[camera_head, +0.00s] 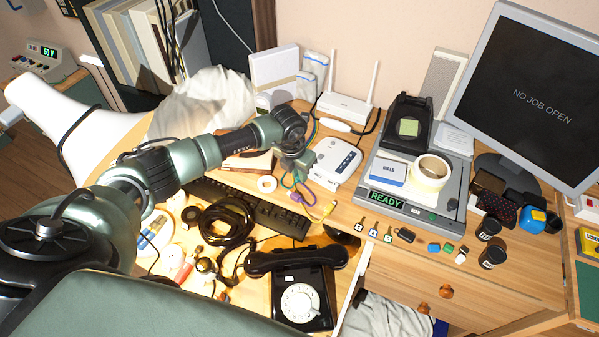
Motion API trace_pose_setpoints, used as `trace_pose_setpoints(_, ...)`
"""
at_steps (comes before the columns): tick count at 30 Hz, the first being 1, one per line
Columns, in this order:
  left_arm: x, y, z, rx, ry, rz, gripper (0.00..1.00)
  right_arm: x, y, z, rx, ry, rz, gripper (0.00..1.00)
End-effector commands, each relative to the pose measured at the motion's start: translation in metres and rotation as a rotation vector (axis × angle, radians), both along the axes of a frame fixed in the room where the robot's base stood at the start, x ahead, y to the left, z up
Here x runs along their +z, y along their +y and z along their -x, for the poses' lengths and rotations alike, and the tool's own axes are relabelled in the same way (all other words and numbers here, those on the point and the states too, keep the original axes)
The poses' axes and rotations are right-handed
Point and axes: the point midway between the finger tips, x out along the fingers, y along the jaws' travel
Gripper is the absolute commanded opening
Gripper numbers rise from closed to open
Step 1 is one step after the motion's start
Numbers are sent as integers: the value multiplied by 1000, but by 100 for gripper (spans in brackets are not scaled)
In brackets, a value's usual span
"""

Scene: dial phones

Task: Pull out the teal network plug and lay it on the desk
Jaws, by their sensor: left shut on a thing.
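My left arm reaches in from the left, and its left gripper (299,168) points down at the left side of a white network box (335,161). It is shut on the teal network plug, which is mostly hidden by the fingers. A teal cable (287,184) loops out just below the gripper. Whether the plug is still in its socket cannot be told. A purple plug (297,197) and a yellow cable (327,211) lie close by, in front of the box. My right gripper is not in view.
A black dial phone (302,291) stands at the front, with a coiled black cable (228,221) and a keyboard (283,219) behind it. A white router (345,108) stands behind the box. A grey device reading READY (416,212) is at the right.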

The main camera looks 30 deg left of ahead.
Motion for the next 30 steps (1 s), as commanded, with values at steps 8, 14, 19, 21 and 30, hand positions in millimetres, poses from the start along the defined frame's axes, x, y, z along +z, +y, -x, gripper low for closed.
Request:
trace_pose_setpoints(8, 0, 2, 9, 0, 4, -2, 0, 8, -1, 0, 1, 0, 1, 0)
trace_pose_setpoints(14, 0, 3, 16, 0, 4, -2, 0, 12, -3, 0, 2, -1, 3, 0)
trace_pose_setpoints(19, 0, 4, 21, 0, 4, -2, 0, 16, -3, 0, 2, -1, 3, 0)
trace_pose_setpoints(21, 0, 3, 22, -1, 4, -2, 0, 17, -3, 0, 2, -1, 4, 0)
trace_pose_setpoints(30, 0, 3, 22, 0, 2, -1, 0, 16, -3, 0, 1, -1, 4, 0)
